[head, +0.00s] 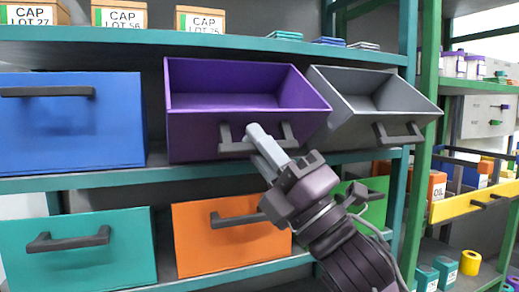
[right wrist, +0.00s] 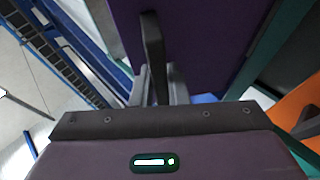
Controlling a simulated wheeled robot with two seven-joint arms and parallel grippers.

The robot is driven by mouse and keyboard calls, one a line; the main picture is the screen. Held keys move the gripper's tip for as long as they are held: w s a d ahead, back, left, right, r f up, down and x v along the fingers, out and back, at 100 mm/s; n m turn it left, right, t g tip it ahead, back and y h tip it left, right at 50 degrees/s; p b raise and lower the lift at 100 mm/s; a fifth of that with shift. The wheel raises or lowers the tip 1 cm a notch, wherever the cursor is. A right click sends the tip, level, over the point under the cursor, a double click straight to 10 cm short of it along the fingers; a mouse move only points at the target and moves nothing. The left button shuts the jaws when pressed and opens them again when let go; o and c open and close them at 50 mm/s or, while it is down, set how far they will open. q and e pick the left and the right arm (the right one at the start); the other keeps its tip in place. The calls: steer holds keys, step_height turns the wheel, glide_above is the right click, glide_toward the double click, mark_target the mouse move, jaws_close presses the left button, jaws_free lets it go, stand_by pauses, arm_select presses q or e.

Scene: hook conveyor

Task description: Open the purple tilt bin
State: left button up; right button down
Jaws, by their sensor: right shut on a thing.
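The purple tilt bin (head: 190,135) sits on the upper shelf between a blue bin and a grey bin. It is tilted forward and its empty-looking inside shows. My right gripper (head: 256,137) is shut on the bin's dark handle (head: 289,136) at the front face. In the right wrist view the handle (right wrist: 153,50) runs between the fingers, with the purple front (right wrist: 210,45) behind it. My left gripper is in neither view.
The grey bin (head: 345,122) to the right is also tilted open. The blue bin (head: 70,130), teal bin (head: 80,255) and orange bin (head: 190,245) look closed. A green post (head: 425,120) and a yellow-fronted drawer (head: 460,205) stand at right. CAP boxes (head: 115,15) sit above.

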steer(key=shift+f, duration=0.1)
steer(key=c, duration=1.4)
jaws_free()
steer(key=shift+c, duration=0.2)
